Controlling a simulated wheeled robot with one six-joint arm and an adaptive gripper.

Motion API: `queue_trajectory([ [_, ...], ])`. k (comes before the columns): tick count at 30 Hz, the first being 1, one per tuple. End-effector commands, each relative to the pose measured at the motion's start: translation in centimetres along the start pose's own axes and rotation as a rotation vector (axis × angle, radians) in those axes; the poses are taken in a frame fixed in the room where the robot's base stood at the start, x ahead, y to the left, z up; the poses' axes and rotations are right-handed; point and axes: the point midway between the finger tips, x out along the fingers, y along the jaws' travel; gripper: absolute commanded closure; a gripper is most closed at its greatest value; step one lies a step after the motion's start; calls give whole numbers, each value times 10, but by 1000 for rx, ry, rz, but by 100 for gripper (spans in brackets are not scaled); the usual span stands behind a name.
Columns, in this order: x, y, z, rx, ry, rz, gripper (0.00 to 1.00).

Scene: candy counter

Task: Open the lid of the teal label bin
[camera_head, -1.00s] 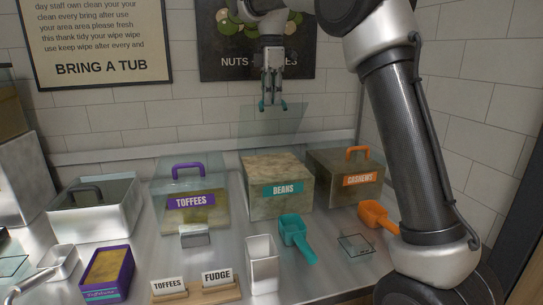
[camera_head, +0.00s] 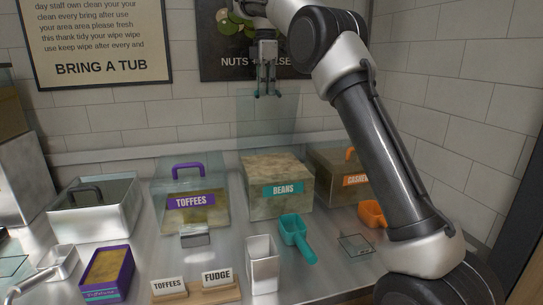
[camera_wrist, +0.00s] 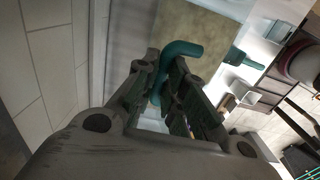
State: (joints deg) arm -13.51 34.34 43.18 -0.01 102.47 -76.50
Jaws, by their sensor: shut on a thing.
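The teal label bin (camera_head: 280,200) stands on the counter with a teal BEANS label (camera_head: 283,189) on its front. Its top is uncovered and the pale brown contents show. Its clear lid (camera_head: 266,122) stands up nearly vertical at the back of the bin, in front of the tiled wall. My gripper (camera_head: 266,93) is at the lid's raised part, shut on the teal handle. In the wrist view the teal handle (camera_wrist: 182,48) passes between the fingers of my gripper (camera_wrist: 170,85).
The purple-labelled TOFFEES bin (camera_head: 190,216) stands close on the left and the orange CASHEWS bin (camera_head: 330,176) close on the right.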

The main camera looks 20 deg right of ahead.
Motion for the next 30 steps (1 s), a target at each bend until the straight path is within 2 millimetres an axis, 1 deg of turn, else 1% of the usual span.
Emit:
queue_trajectory([
  [7, 0, 1, 0, 0, 0, 0, 96],
  [12, -1, 19, -1, 0, 1, 2, 95],
  [15, -1, 25, 0, 1, 0, 0, 95],
  [23, -1, 26, 0, 0, 0, 0, 96],
  [24, -1, 26, 0, 0, 0, -1, 82],
  [26, -1, 26, 0, 0, 0, -1, 72],
  [30, -1, 26, 0, 0, 0, 0, 71],
])
